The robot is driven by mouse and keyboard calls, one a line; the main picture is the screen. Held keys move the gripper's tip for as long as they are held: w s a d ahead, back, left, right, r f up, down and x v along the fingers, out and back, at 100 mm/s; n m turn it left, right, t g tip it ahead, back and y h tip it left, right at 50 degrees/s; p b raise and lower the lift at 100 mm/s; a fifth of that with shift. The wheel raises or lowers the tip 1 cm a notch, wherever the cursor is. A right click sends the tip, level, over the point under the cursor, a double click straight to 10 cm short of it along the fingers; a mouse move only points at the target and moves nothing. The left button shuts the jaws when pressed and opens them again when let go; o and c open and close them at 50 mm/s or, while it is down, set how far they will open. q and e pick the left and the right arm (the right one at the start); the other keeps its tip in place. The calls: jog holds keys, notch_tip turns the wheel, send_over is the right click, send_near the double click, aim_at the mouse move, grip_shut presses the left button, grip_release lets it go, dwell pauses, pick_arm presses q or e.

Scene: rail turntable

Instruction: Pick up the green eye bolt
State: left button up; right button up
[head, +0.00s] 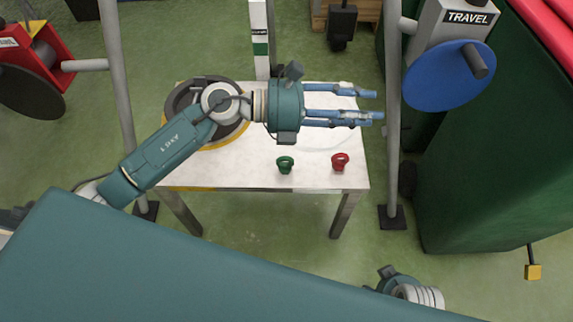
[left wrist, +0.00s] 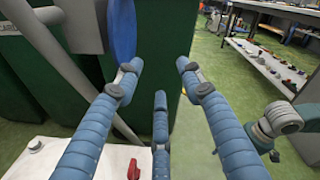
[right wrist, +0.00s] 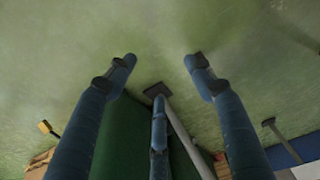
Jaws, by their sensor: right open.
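The green eye bolt (head: 285,164) stands on the white tabletop (head: 230,172) near its front edge, in the head view. The red eye bolt (head: 340,161) stands to its right, apart from it. My left gripper (head: 378,104) is above the table's right side, its blue fingers pointing right, beyond the green bolt. Its fingers are spread and empty in the left wrist view (left wrist: 160,70), where the red bolt (left wrist: 134,169) shows low down; the green bolt does not show there. My right gripper (right wrist: 160,64) is open and empty over green floor.
A round black-and-yellow turntable (head: 180,100) is on the table's left, partly under my left arm. Grey posts (head: 393,110) stand at both sides of the table. A blue disc (head: 450,75) on the TRAVEL box and a dark green cabinet (head: 475,170) are at the right.

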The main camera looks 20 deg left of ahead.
pick_arm(q)
notch_tip(320, 180, down, 6)
jog(key=a+m+g+y, duration=0.2)
jog(key=a+m+y, duration=0.1)
jog(key=m+g+y, duration=0.2)
jog(key=m+y, duration=0.2)
jog(key=y, duration=0.5)
send_near(285, 157)
jog(key=w, duration=0.1)
jog(key=x, duration=0.3)
jog(key=b+x, duration=0.1)
jog(key=x, duration=0.2)
jog(key=b+x, duration=0.1)
jog(key=x, duration=0.2)
jog(key=shift+s+f, duration=0.25)
jog(key=shift+s, duration=0.1)
jog(key=shift+w+d+f, duration=0.1)
jog(key=shift+f, duration=0.35)
grip_shut()
pick_arm(e)
jog(key=shift+w+d+r, duration=0.1)
jog(key=shift+w+r, duration=0.05)
jog(key=shift+w, duration=0.15)
